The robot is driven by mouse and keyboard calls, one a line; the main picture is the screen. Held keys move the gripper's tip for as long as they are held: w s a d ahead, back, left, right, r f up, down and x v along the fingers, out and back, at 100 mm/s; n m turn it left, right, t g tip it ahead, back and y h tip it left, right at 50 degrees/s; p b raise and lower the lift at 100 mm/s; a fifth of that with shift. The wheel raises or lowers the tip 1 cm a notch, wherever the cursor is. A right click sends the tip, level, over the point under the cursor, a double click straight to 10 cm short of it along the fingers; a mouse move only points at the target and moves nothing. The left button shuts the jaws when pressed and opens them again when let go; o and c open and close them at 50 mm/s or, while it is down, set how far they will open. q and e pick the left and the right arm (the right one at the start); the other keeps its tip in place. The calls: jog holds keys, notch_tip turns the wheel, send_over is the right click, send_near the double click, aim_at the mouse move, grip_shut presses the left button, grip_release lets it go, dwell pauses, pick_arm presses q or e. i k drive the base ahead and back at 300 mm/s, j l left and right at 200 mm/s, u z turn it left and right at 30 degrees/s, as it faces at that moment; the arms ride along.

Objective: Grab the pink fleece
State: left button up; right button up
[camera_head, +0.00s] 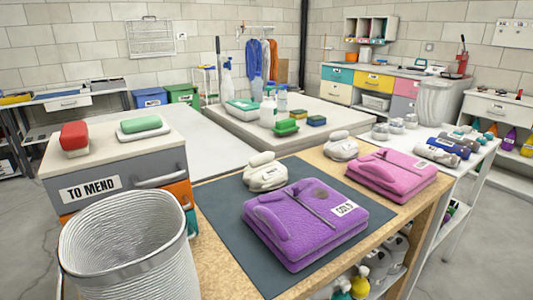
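The pink fleece (393,177) lies folded on the wooden worktop, right of centre in the head view. It has a small white label near its right edge. A folded purple fleece (290,232) lies nearer, on a dark mat (222,218). It has a white label and a dark patch on top. The two fleeces lie apart. Neither of my grippers shows in this view, so I cannot see their state.
A ribbed pale bin (135,255) stands at the front left, beside a "TO MEND" drawer unit (120,185). Pale lumpy items (264,172) sit behind the fleeces. A white side table (478,160) with bottles stands right. Bare wood (310,160) shows behind the purple fleece.

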aim_at(398, 178)
jog(key=u, duration=0.8)
jog(key=l+u, duration=0.35)
jog(key=k+l+u, duration=0.1)
jog(key=l+u, duration=0.3)
jog(key=k+l+u, duration=0.1)
jog(key=l+u, duration=0.25)
jog(key=k+l+u, duration=0.2)
jog(key=l+u, duration=0.2)
